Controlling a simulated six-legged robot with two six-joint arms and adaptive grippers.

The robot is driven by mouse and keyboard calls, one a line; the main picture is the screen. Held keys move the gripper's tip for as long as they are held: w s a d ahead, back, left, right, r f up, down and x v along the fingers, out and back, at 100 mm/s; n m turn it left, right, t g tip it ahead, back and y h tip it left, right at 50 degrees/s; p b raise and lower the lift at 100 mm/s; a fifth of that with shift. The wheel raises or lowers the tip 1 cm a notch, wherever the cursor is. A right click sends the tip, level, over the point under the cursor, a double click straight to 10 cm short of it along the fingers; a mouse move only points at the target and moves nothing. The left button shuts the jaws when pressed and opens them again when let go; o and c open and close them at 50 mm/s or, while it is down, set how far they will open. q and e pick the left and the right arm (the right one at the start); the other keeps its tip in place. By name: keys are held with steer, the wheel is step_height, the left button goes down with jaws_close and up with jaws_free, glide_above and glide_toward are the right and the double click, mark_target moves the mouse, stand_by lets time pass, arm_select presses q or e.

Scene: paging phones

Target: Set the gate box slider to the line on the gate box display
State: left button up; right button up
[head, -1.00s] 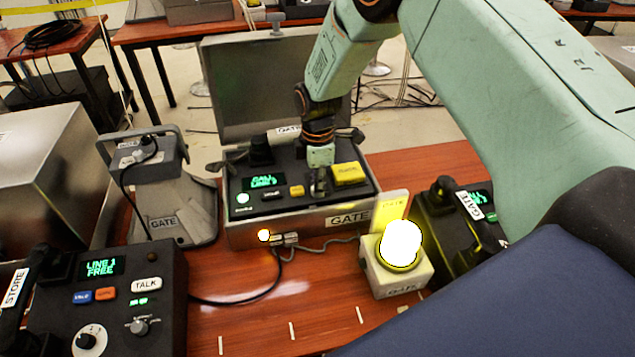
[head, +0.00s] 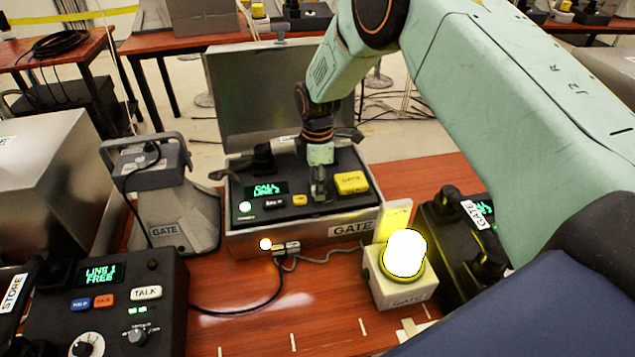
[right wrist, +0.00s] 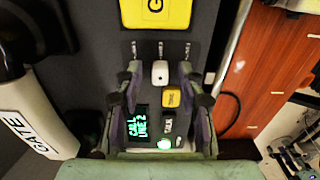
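The gate box (head: 352,229) is an open metal case with a dark panel. Its display (head: 266,189) reads "CALL LINE 2" in green and also shows in the right wrist view (right wrist: 139,124). The slider's white knob (right wrist: 160,73) lies on the panel below several small marks; in the head view my gripper hides it. My right gripper (head: 319,184) points down over the panel. In the right wrist view its fingers (right wrist: 160,76) are apart, one on each side of the knob; contact cannot be told. My left gripper is out of view.
A yellow button (head: 351,182) and a smaller yellow one (head: 300,200) sit close to my gripper. A lit lamp (head: 404,253) stands in front at the right. A store phone unit (head: 110,310) is at the lower left. A GATE handset (right wrist: 40,125) lies left in the wrist view.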

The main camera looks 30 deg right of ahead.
step_height(320, 180, up, 12)
stand_by(0.7)
steer(key=shift+f, duration=0.1)
